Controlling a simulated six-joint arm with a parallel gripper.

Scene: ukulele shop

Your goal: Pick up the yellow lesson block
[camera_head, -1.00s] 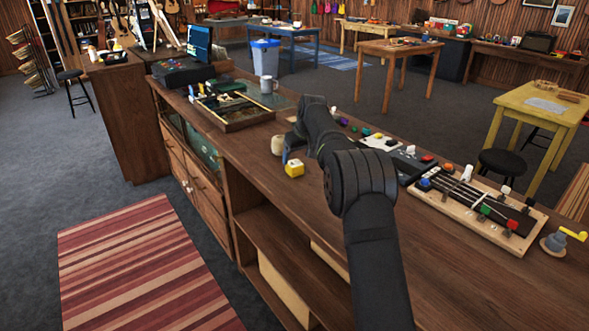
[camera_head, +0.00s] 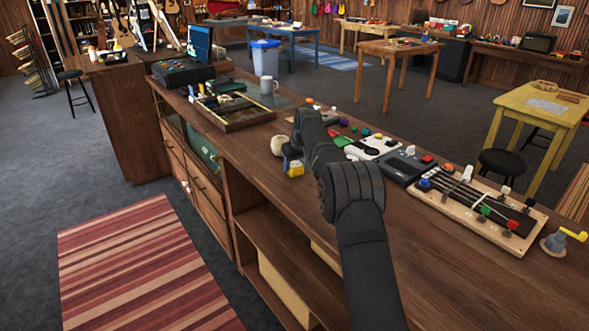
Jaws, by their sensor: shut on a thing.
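The yellow lesson block (camera_head: 295,171) is on or just above the wooden counter near its front edge, left of my arm. My gripper (camera_head: 290,158) is over the block and shut on it. The fingers and my wrist hide its upper part, and only its lower faces show. Whether the block touches the counter is hard to tell.
A cream roll-like object (camera_head: 278,146) stands close behind-left of the block. A ukulele neck in a wooden jig (camera_head: 480,208) lies to the right. The counter front (camera_head: 262,188) is bare.

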